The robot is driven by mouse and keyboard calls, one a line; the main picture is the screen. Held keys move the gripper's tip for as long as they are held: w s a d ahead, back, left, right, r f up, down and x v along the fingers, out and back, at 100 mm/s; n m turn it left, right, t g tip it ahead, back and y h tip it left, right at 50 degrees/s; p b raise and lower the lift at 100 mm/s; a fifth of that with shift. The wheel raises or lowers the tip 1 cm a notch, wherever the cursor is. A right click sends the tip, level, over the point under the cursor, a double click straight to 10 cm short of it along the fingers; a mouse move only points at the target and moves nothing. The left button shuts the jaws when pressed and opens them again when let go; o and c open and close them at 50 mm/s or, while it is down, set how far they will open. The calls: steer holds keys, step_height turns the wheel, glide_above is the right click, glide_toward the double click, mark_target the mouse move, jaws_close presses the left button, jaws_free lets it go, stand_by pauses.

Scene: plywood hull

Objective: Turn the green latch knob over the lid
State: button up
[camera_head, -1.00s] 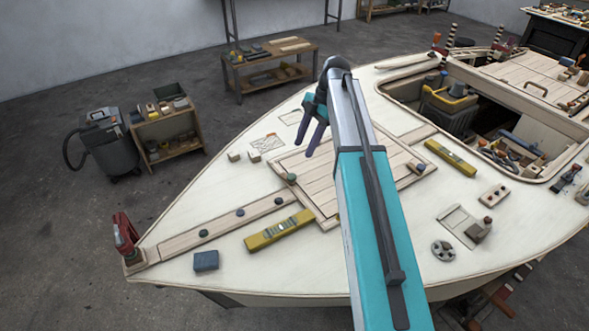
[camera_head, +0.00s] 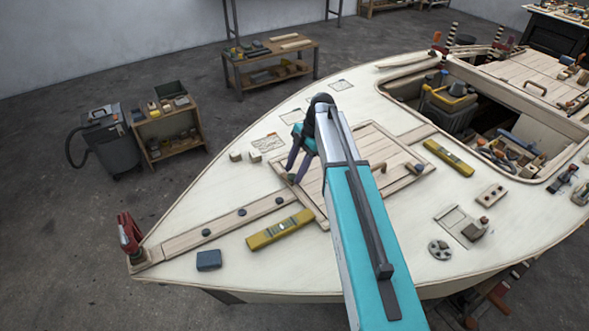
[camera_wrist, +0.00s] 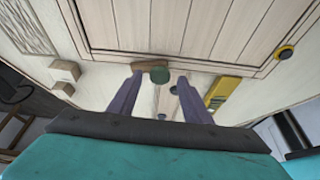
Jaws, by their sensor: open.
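The green latch knob (camera_wrist: 159,75) sits at the edge of the planked lid (camera_head: 365,150), on a short wooden latch piece (camera_wrist: 118,71). In the head view the knob (camera_head: 292,178) is partly hidden by my gripper. My gripper (camera_head: 295,180) is open, its purple fingers pointing down at the knob. In the wrist view my fingertips (camera_wrist: 159,79) stand on either side of the knob, with gaps to it; I cannot tell whether they reach its height. My arm hides part of the lid in the head view.
A yellow level (camera_head: 280,229) lies on the deck near the lid, and another (camera_head: 449,158) lies to the right. A dark blue block (camera_head: 208,260) sits near the hull's edge.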

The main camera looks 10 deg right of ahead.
steer(key=shift+a+f, duration=0.1)
steer(key=shift+f, duration=0.1)
steer(key=c, duration=1.1)
steer(key=shift+a, duration=0.1)
